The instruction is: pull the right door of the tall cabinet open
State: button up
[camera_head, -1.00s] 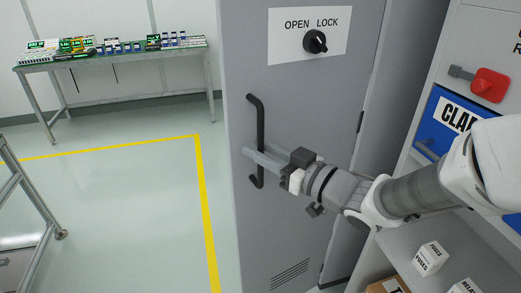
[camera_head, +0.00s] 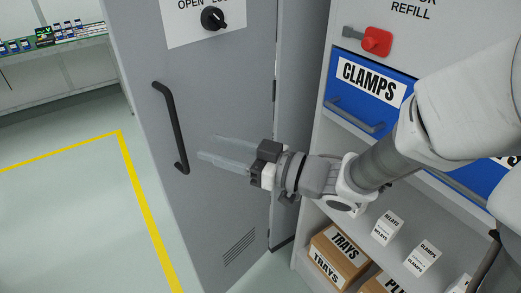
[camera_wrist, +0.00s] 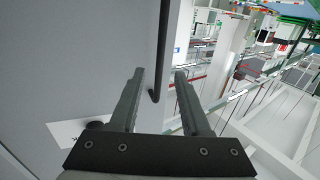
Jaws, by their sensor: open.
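The grey right door (camera_head: 225,95) of the tall cabinet stands swung out, its outer face towards me and its hinges on its right edge. Open floor shows past its left edge. Its black bar handle (camera_head: 172,130) is near that left edge. My gripper (camera_head: 207,146) is open and empty, right of the handle's lower part and apart from it. In the wrist view the handle (camera_wrist: 162,45) appears beyond and between the fingertips (camera_wrist: 159,74), with the door face (camera_wrist: 75,60) on the left. The cabinet's inside is hidden.
A lock knob (camera_head: 213,18) is on the door. A bench (camera_head: 60,62) stands far left; the floor (camera_head: 65,200) there is clear.

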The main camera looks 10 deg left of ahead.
jog(key=b+v, duration=0.1)
jog(key=v, duration=0.7)
jog(key=shift+s, duration=0.1)
